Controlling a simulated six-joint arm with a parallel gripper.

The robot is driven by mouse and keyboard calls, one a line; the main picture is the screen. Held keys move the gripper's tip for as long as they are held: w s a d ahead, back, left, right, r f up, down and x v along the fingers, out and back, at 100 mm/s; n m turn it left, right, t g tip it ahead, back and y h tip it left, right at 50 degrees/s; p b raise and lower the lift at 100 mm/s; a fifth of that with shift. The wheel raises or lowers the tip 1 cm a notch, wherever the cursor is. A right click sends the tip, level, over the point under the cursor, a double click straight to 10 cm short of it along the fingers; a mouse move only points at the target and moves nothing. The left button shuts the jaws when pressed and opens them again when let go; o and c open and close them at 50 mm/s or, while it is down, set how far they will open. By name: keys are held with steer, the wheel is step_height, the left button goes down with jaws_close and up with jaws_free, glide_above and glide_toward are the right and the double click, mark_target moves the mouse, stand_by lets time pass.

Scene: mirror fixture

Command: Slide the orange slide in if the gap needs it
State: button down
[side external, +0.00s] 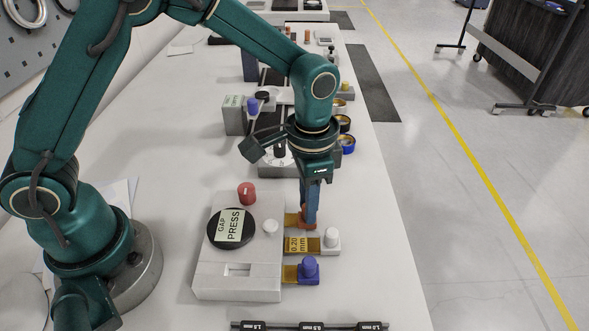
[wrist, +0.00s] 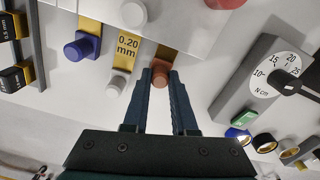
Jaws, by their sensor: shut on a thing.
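The grey press block (side external: 238,288) carries a black disc labelled GAP PRESS (side external: 231,229). Three slides with gold strips stick out of its right side. The orange slide (wrist: 161,76) is the farthest one in the side view, and its strip meets the press. The white slide (side external: 331,240), with a 0.20 mm label, is in the middle and sticks out farther. The blue slide (side external: 308,270) is nearest. My gripper (side external: 308,222) points down and is shut on the orange slide's knob; the wrist view shows the knob between the fingertips (wrist: 161,80).
A red knob (side external: 247,193) and a small white knob (side external: 270,227) are on the press. A black bar with mm labels (side external: 310,325) lies at the near edge. A dial gauge marked N cm (wrist: 277,77) and several round cups (side external: 343,124) stand beyond.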

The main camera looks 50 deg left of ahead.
steer(key=shift+s+a, duration=0.15)
steer(key=shift+a, duration=0.05)
steer(key=c, duration=0.7)
jaws_free()
steer(key=shift+r, duration=2.6)
